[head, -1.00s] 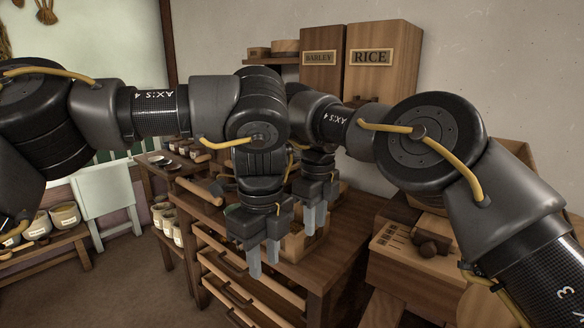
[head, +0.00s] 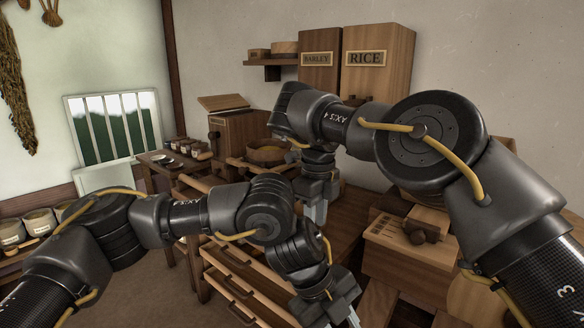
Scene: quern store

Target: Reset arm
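My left arm comes in low from the left. Its gripper (head: 345,314) hangs over the front of the drawered wooden bench (head: 345,232), near the bottom edge of the picture. Its fingertips are cut off or too unclear to show a gap. My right arm reaches in from the right, bent at the elbow. Its gripper (head: 318,212) points down over the bench top, behind the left wrist. Its pale fingers are partly hidden, and I cannot tell whether they are apart. I see nothing held in either gripper.
A wide round wooden tub (head: 267,154) and a wooden box with a tilted lid (head: 236,132) stand behind the arms. Barley (head: 318,70) and rice (head: 376,66) bins are at the back. A wooden chest (head: 408,240) stands right. Open drawers (head: 245,262) jut out below.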

